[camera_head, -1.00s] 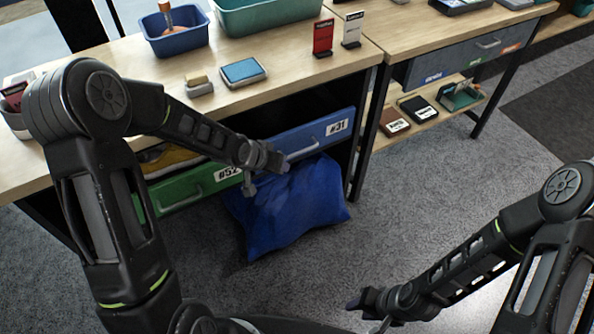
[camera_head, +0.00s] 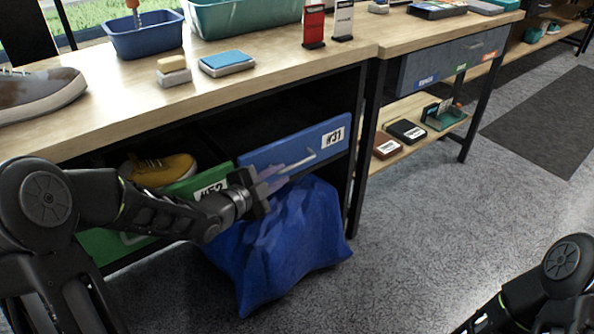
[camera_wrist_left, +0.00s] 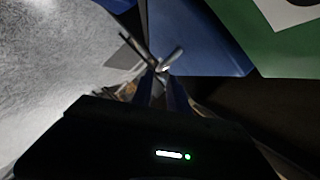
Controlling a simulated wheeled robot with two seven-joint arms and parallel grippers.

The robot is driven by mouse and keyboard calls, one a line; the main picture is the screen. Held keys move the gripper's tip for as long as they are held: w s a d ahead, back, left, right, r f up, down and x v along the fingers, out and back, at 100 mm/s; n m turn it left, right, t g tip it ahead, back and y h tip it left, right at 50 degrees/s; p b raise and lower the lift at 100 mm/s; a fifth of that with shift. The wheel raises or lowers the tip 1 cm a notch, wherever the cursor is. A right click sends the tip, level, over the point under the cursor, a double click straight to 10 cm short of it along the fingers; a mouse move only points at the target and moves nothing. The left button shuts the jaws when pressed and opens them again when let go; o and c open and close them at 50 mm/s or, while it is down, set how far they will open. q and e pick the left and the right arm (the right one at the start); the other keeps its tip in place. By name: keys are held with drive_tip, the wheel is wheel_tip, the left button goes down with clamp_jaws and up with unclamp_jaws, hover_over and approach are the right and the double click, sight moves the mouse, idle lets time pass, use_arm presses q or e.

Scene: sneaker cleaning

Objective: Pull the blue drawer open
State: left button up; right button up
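The blue drawer (camera_head: 322,143) with a "#31" label is under the left workbench; its slim metal handle (camera_head: 297,164) is on the front. A dark space shows above its front. My left gripper (camera_head: 270,184) is just in front of the drawer, near the left end of the handle. In the left wrist view the two fingers (camera_wrist_left: 164,88) are a little apart and point at the handle (camera_wrist_left: 168,60); whether they touch it I cannot tell. The blue drawer front (camera_wrist_left: 195,40) fills the upper middle there. My right gripper is below the picture's edge.
A green drawer (camera_head: 105,243), partly hidden by my left arm, holds a yellow shoe (camera_head: 160,169). A crumpled blue bag (camera_head: 290,240) lies below the blue drawer. The bench top (camera_head: 240,88) carries bins and blocks. Grey floor (camera_head: 420,240) on the right is clear.

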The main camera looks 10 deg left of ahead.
sight(292, 167)
use_arm(q)
drive_tip(key=b+x, duration=0.2)
drive_tip(key=x, duration=0.5)
drive_tip(key=shift+f, duration=0.1)
drive_tip(key=shift+w+d, duration=0.15)
drive_tip(key=shift+w, duration=0.2)
drive_tip(key=shift+c, duration=0.4)
clamp_jaws()
idle(0.9)
